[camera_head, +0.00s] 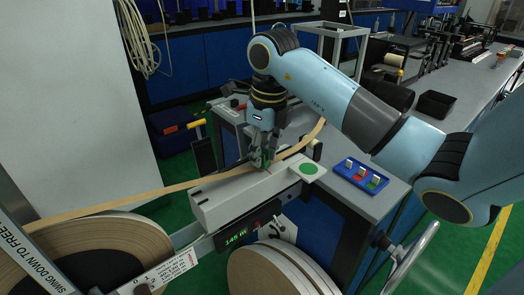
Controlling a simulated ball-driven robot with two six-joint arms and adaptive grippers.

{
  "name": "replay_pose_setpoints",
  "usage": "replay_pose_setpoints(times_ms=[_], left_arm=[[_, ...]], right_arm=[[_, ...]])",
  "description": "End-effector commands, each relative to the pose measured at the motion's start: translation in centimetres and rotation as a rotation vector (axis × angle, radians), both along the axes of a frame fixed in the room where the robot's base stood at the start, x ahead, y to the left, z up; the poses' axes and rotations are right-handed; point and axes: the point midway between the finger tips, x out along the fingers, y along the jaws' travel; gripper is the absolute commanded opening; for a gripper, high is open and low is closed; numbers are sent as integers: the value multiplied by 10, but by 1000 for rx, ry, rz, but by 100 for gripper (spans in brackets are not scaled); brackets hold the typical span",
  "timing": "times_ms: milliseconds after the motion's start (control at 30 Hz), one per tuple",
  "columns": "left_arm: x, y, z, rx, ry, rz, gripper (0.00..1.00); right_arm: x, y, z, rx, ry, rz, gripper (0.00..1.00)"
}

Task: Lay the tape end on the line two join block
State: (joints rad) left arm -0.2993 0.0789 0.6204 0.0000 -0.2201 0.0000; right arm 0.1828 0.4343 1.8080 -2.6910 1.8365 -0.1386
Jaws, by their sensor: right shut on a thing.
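The tan tape (120,201) runs from the large reel (105,250) at the lower left up to my right gripper (262,160). Its far part curves up past the gripper to the right, toward the grey bench. The pale join block (238,195) has a green dot on its right end and sits at the bench's front edge. My right gripper is shut on the tape, with its fingers pointing down at the block's back edge. Whether the tape touches the block there is hard to tell. My left gripper is not in view.
A blue tray (370,176) with small coloured pieces lies on the bench right of the block. A display reading 145 (236,238) is below the block. A second reel (275,270) stands below at the front. A handwheel (412,258) is at the lower right.

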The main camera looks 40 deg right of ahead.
Motion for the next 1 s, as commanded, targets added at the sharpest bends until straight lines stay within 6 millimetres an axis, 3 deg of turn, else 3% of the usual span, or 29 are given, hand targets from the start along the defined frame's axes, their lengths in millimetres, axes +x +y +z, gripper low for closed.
replay_pose_setpoints(times_ms=[367,400,600,867,1000], left_arm=[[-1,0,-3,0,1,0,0],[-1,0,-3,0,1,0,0],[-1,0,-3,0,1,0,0],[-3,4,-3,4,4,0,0],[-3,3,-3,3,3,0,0]], right_arm=[[0,0,-3,0,0,0,1],[0,0,-3,0,0,0,28],[0,0,-3,0,0,0,52],[0,0,-2,0,0,0,52],[-1,-1,12,-1,-3,0,52]])
